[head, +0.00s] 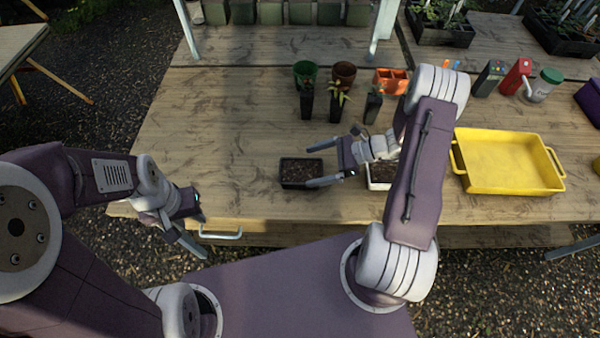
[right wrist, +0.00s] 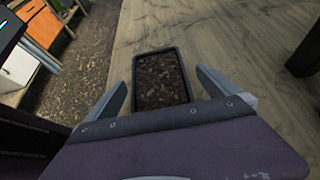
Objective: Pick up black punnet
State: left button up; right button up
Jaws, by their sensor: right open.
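The black punnet (head: 301,185) is a small rectangular tray of brown soil, lying flat near the front of the wooden table. It also shows in the right wrist view (right wrist: 188,88), between and beyond the fingers. My right gripper (head: 309,167) is open at the punnet's right end. Its two fingers (right wrist: 168,66) point toward the punnet, one along each side in the wrist view, and nothing is gripped. Whether they touch it I cannot tell.
A pale punnet of soil (head: 379,187) is partly hidden behind my right arm. A yellow tray (head: 505,163) stands to the right. Dark pots with plants (head: 306,106), a green pot (head: 305,72) and an orange caddy (head: 391,80) stand behind. The table's left side is clear.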

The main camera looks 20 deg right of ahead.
aim_at(302, 170)
jog(key=shift+s+a+f, duration=0.15)
jog(key=shift+a+f, duration=0.05)
jog(key=shift+a, duration=0.15)
jog(key=x, duration=0.4)
jog(key=shift+a+f+p, duration=0.15)
jog(key=shift+f+p, duration=0.15)
jog(key=c, duration=1.6)
